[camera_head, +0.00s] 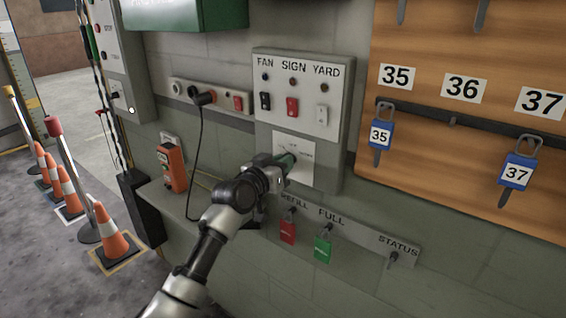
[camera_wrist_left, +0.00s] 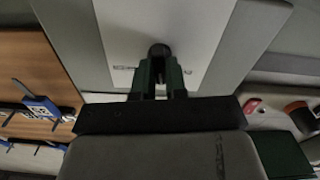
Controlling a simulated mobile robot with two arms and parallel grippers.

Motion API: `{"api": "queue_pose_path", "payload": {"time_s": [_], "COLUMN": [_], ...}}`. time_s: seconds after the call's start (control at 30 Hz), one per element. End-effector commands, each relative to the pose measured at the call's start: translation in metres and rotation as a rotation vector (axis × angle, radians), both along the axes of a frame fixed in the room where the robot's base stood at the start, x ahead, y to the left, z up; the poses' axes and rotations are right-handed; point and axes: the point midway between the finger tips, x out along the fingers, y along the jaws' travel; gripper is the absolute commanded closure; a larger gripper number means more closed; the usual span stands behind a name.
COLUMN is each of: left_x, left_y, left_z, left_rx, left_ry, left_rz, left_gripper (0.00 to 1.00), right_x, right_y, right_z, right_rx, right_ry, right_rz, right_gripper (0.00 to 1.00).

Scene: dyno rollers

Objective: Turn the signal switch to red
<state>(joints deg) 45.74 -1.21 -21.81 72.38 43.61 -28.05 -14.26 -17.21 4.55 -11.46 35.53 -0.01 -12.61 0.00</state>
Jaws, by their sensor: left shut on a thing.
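The grey control panel (camera_head: 346,100) on the wall carries FAN, SIGN and YARD switches, and below them a white plate (camera_head: 307,180). My left gripper (camera_head: 287,160) reaches this plate from the lower left and covers part of it. In the left wrist view, the left gripper (camera_wrist_left: 160,78) is shut on a dark round knob (camera_wrist_left: 159,51) standing out from the white plate (camera_wrist_left: 205,30). The plate's lettering is too small or covered to read, so the switch's setting cannot be told. My right gripper is not in view.
Below the panel, a red tag (camera_head: 288,232) and a green tag (camera_head: 323,249) hang from a strip ending at STATUS. An orange device (camera_head: 172,167) and a cabled plug (camera_head: 204,98) are at left. Blue tags 35 (camera_head: 380,135) and 37 (camera_head: 517,172) hang on the wooden board.

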Motion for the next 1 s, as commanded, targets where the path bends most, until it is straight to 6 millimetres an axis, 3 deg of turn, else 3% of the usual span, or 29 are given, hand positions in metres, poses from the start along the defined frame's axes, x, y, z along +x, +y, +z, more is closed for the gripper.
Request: {"api": "queue_pose_path", "payload": {"time_s": [0.5,1.0], "left_x": [0.001,0.002], "left_y": [0.001,0.002], "left_z": [0.0,-0.002], "left_rx": [-0.378,-0.559], "left_ry": [0.276,0.407], "left_rz": [-0.001,0.0], "left_gripper": [1.0,1.0], "right_x": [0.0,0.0], "right_y": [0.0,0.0], "right_z": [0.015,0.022], "right_rx": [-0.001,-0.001], "right_ry": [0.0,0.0], "right_rz": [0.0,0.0], "right_gripper": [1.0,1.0]}}
